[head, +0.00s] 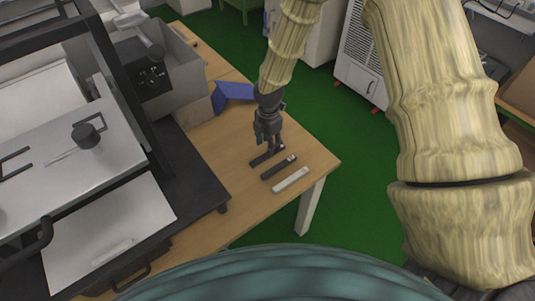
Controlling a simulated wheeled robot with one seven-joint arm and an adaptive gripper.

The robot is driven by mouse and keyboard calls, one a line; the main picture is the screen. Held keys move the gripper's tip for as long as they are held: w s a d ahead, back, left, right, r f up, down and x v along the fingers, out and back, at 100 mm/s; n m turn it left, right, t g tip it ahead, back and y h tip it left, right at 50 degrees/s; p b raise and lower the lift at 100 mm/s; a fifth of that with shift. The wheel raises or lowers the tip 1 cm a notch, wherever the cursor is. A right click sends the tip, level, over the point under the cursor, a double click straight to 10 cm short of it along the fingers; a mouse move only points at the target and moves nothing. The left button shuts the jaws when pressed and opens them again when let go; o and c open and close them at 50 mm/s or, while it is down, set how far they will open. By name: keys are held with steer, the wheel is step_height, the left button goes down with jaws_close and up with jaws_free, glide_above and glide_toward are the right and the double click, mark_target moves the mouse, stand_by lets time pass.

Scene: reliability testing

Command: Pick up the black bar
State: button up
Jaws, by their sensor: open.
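Two dark bars lie side by side on the wooden table. The farther black bar (258,160) is partly covered by my gripper (268,146). The nearer dark bar (278,168) lies just in front of it, with a small light mark near its right end. My gripper points down, open, directly over or around the farther bar. Whether its fingertips touch the bar cannot be told from this view. No bar appears lifted from the table.
A light grey bar (291,180) lies nearest the edge of the wooden table (225,168). A large machine with a dark frame (190,180) stands at left. A blue object (232,91) lies behind my gripper. Green floor (345,215) is open at right.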

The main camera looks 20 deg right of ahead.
steer(key=shift+s+a+f, duration=0.15)
steer(key=shift+f, duration=0.05)
steer(key=shift+a+f+p, duration=0.15)
steer(key=shift+f+p, duration=0.3)
steer(key=shift+f, duration=0.2)
steer(key=shift+a+f+p, duration=0.15)
steer(key=shift+f+p, duration=0.3)
steer(key=shift+f, duration=1.3)
steer(key=shift+c, duration=0.2)
jaws_close()
